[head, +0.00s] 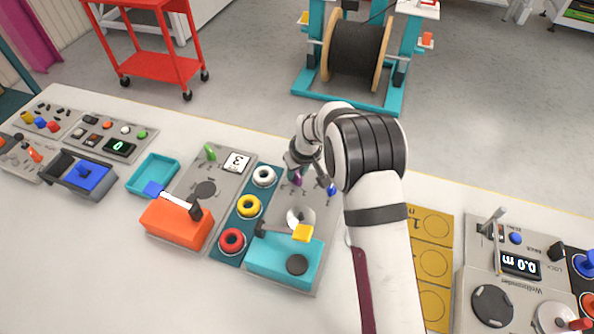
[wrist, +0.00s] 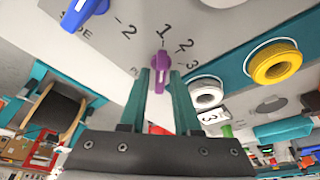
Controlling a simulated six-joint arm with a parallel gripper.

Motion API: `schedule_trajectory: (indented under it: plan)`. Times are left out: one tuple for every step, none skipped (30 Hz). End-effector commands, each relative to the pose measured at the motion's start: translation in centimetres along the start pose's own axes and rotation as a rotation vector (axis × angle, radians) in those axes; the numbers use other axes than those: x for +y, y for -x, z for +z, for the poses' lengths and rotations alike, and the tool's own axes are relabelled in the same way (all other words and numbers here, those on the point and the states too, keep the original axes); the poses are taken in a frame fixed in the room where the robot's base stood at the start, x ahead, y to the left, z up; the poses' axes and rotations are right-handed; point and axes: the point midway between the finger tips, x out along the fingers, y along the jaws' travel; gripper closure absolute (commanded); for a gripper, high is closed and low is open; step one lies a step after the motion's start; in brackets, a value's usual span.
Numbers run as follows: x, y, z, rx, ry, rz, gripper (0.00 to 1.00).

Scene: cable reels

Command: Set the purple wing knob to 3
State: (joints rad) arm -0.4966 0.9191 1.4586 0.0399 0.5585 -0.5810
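The purple wing knob (wrist: 160,62) sits on a grey panel in the wrist view, with the marks 1, 2 and 3 printed beside it. Its wing runs roughly up and down the picture, with one end toward the 1; I cannot tell for certain which end is the pointer. My gripper (wrist: 160,74) is open, its two teal fingertips on either side of the knob's near end. Contact cannot be made out. In the head view only a small part of the knob (head: 298,181) shows, just below my gripper (head: 297,170).
A blue knob (wrist: 84,12) is on the same panel, beside the purple one. White (head: 264,176), yellow (head: 249,206) and red (head: 232,240) rings stand on a teal strip to the left. A teal box with a lever (head: 275,258) is nearer the front.

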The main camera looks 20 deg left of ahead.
Motion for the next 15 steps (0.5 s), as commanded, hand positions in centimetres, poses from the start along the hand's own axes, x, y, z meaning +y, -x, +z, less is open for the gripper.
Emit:
schedule_trajectory:
  plan:
    - [0.0,0.01,0.0,0.0,0.0,0.0,0.8]
    - [0.0,0.01,0.0,0.0,0.0,0.0,0.86]
    - [0.0,0.02,0.0,0.0,0.0,0.0,0.93]
    - [0.0,0.02,0.0,0.0,0.0,0.0,0.98]
    - [0.0,0.02,0.0,0.0,0.0,0.0,1.0]
    - [0.0,0.02,0.0,0.0,0.0,0.0,1.0]
    - [0.0,0.02,0.0,0.0,0.0,0.0,1.0]
    - [0.0,0.02,0.0,0.0,0.0,0.0,1.0]
    - [0.0,0.03,0.0,0.0,0.0,0.0,1.0]
    - [0.0,0.03,0.0,0.0,-0.005,0.002,1.0]
    - [-0.02,0.03,0.01,-0.001,-0.02,0.007,1.0]
    - [-0.06,0.02,0.03,-0.002,-0.059,0.019,1.0]
    - [-0.11,0.02,0.02,-0.002,-0.102,0.032,1.0]
    - [-0.13,0.02,0.01,-0.002,-0.15,0.047,1.0]
    - [-0.1,0.02,0.0,-0.001,-0.214,0.068,1.0]
